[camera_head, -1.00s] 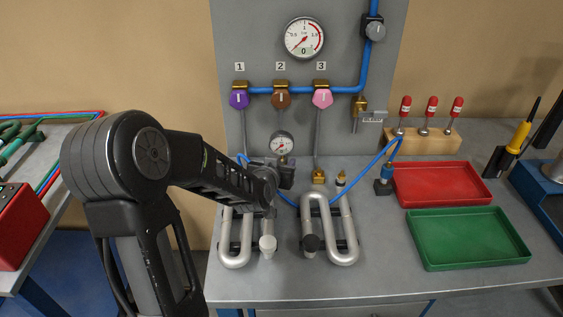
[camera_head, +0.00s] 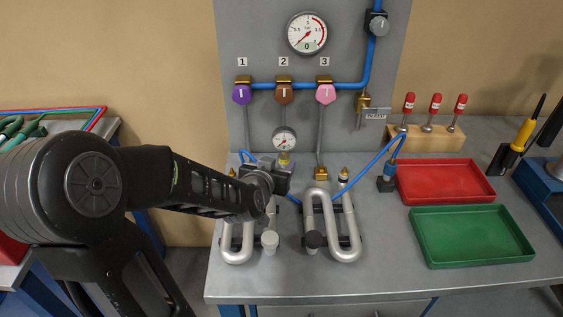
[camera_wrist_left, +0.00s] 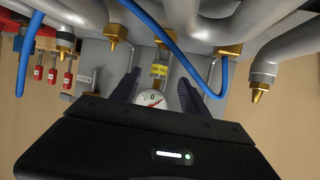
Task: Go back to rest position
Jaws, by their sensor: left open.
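My left arm comes in from the left in the head view. Its gripper (camera_head: 281,178) is just in front of and below the small gauge (camera_head: 285,138), which stands upright on a yellow-labelled fitting (camera_head: 284,160). In the left wrist view the gripper (camera_wrist_left: 160,88) has its two dark fingers spread, with the gauge (camera_wrist_left: 150,99) seen between them and nothing clasped. The wrist hides part of the left silver coil (camera_head: 236,250). My right gripper is not in view.
The right silver coil (camera_head: 345,250) stands close to the gripper. A blue hose (camera_head: 365,169) arcs nearby to a connector. A red tray (camera_head: 445,182), a green tray (camera_head: 470,236) and red-handled tools (camera_head: 435,113) are on the right. The bench front is clear.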

